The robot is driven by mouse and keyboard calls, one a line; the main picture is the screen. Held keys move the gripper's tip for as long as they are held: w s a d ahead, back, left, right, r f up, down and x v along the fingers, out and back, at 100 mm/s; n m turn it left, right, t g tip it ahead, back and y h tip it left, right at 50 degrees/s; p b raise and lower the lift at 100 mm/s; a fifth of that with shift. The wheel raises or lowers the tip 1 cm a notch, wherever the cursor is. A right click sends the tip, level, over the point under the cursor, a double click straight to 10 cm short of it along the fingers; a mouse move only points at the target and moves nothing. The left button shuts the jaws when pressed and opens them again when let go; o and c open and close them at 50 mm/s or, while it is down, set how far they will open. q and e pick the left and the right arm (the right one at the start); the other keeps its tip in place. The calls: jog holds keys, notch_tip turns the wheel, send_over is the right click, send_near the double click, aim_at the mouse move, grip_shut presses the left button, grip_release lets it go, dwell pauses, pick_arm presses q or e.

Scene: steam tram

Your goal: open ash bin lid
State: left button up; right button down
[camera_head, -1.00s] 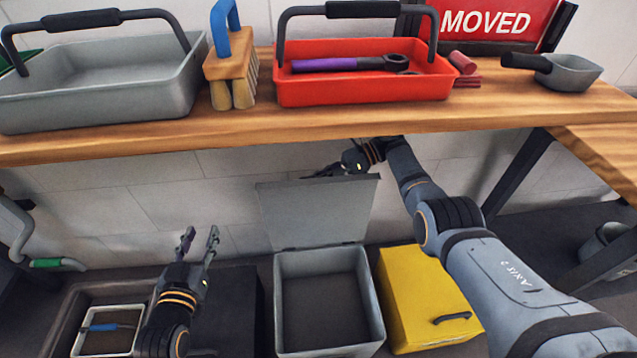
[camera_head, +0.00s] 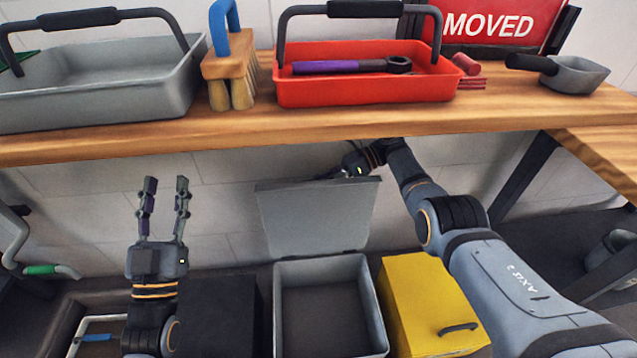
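The grey ash bin (camera_head: 331,305) stands on the floor below the workbench. Its flat grey lid (camera_head: 317,217) stands up at the back of the bin, and the empty-looking inside shows. My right gripper (camera_head: 338,172) is at the top edge of the lid, under the bench edge. It is dark and partly hidden, so I cannot tell whether its fingers are open or shut. My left gripper (camera_head: 164,205) is left of the lid, pointing up, with its fingers apart and nothing between them.
A yellow box (camera_head: 428,295) with a black handle stands right of the bin, and a black box (camera_head: 219,315) stands left. The wooden bench (camera_head: 330,125) above carries a grey tray (camera_head: 100,95), a brush (camera_head: 230,75), a red tray (camera_head: 370,88) and a scoop (camera_head: 575,75).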

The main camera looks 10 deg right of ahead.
jog(key=shift+r, duration=0.2)
jog(key=c, duration=1.4)
grip_release()
jog(key=shift+o, duration=0.2)
jog(key=shift+f, duration=0.1)
notch_tip(320, 180, up, 10)
jog(key=shift+r, duration=0.1)
